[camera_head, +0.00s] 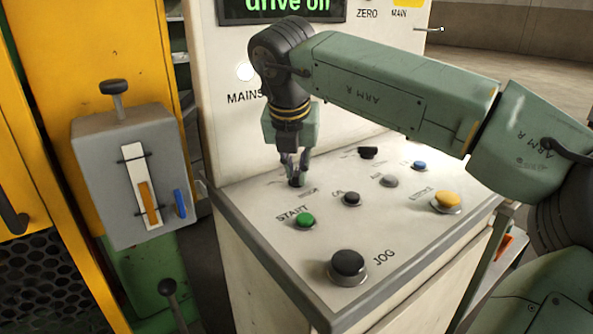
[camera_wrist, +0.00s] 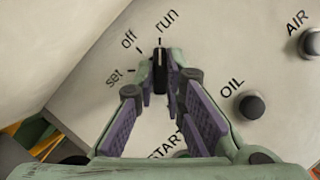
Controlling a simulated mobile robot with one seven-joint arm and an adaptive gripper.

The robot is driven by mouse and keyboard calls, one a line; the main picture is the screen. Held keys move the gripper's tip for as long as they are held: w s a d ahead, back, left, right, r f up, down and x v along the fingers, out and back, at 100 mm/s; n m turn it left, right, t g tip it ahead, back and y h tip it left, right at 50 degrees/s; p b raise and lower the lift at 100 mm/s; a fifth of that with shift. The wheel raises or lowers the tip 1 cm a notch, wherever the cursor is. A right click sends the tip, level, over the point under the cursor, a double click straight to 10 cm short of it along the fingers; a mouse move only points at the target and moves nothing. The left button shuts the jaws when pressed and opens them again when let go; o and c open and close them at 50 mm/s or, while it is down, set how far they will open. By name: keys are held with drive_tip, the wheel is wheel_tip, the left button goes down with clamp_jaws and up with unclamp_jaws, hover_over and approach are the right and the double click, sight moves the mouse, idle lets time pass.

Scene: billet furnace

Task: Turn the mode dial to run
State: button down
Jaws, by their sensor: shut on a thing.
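The black mode dial (camera_wrist: 160,57) is on the sloped console top, with "set", "off" and "run" printed around it. In the wrist view it stands nearly upright, and its far end lies close to the "run" tick. My gripper (camera_wrist: 160,73) is shut on the dial, one finger on each side. In the head view my gripper (camera_head: 293,163) reaches down to the dial (camera_head: 296,183) at the console's back left. The fingers hide part of its sides. A display (camera_head: 288,8) above shows green text that seems to read "drive off".
The green START button (camera_head: 305,219), OIL knob (camera_head: 351,198), JOG button (camera_head: 348,264) and yellow button (camera_head: 447,200) stand close by on the console. A grey lever box (camera_head: 108,190) is to the left. The upright panel rises behind my gripper.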

idle(0.3)
drive_tip(key=c, duration=1.7)
unclamp_jaws()
drive_tip(key=shift+o, duration=0.2)
drive_tip(key=v, duration=1.2)
